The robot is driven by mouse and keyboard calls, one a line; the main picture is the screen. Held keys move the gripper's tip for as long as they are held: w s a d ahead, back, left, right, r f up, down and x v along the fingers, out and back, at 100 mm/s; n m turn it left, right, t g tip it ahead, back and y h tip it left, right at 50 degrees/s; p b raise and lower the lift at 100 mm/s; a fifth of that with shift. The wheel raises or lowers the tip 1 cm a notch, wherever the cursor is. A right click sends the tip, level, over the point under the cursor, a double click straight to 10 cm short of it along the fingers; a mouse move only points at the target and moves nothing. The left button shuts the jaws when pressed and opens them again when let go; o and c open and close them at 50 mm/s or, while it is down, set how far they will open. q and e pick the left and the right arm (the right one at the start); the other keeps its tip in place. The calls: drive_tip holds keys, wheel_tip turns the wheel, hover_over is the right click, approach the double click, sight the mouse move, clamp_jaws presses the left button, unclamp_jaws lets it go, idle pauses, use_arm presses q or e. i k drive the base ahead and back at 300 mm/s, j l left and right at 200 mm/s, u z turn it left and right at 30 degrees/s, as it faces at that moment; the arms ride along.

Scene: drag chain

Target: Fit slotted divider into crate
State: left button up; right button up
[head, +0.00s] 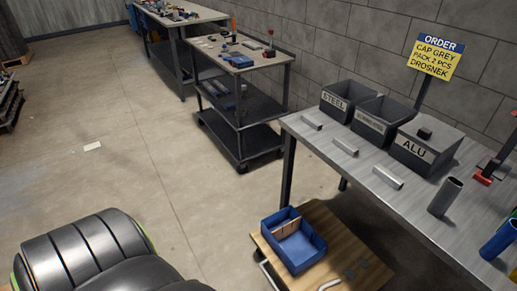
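A blue open crate (308,262) stands on a low wooden-topped platform (340,250) in the lower middle of the head view. A thin brown strip (287,227), which looks like a divider, is inside the crate towards its far end. It seems to run across between the walls. I cannot make out its slots or whether it sits fully down. Neither of my grippers is in view. A dark rounded arm link of mine fills the lower left corner, well apart from the crate.
A grey workbench (345,165) on the right holds bins labelled STEEL (335,101) and ALU (413,150), another bin between them, metal bars and tubes. A cart (240,105) stands behind.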

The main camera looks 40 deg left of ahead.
sight(298, 251)
drive_tip(key=u, duration=1.1)
